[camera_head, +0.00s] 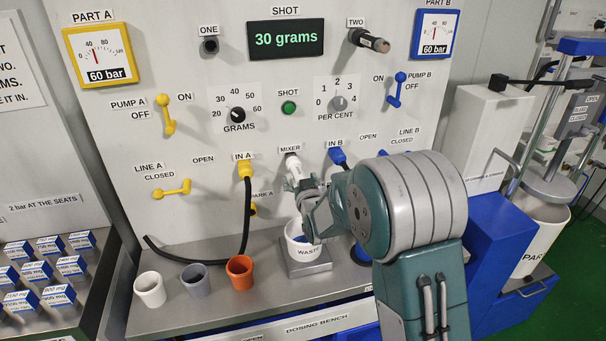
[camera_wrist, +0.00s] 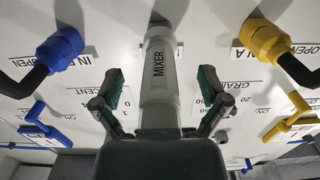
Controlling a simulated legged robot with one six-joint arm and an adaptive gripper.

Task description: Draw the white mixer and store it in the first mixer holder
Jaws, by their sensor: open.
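The white mixer (camera_head: 293,167) hangs from the panel below the MIXER label. In the wrist view, the pale tube marked MIXER (camera_wrist: 158,65) runs down between my fingers. My gripper (camera_head: 308,191) is at the mixer; in the wrist view my gripper (camera_wrist: 159,88) is open, one finger on each side, with visible gaps to the tube. My gripper and arm hide the mixer's lower part in the head view. The round fitting labelled ONE (camera_head: 210,46) looks empty. The fitting labelled TWO (camera_head: 368,40) carries a dark cylinder. No holder is labelled as a mixer holder.
A white WASTE cup (camera_head: 300,246) stands below. White (camera_head: 150,290), grey (camera_head: 195,281) and orange (camera_head: 240,272) cups stand on the bench.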

